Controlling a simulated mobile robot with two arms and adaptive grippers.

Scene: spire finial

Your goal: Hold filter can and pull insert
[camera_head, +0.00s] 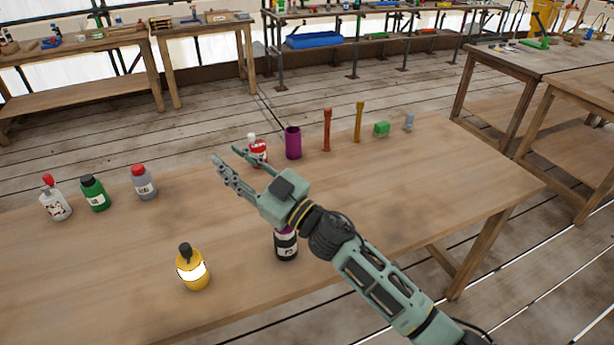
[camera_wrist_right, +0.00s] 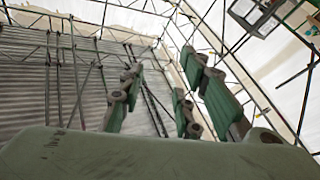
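A purple cylinder (camera_head: 293,142), which may be the filter can, stands upright towards the far edge of the wooden table in the head view. Its top looks open and dark; I cannot tell whether an insert sits inside. My right gripper (camera_head: 226,155) is raised above the table, to the left of the cylinder and apart from it. Its fingers are spread with nothing between them, as the right wrist view (camera_wrist_right: 160,68) also shows against the tent roof. My left gripper is out of view.
A red-and-white bottle (camera_head: 258,150) stands just behind my gripper. Several bottles stand left, a yellow one (camera_head: 193,270) in front. A dark bottle (camera_head: 286,246) is partly behind my arm.

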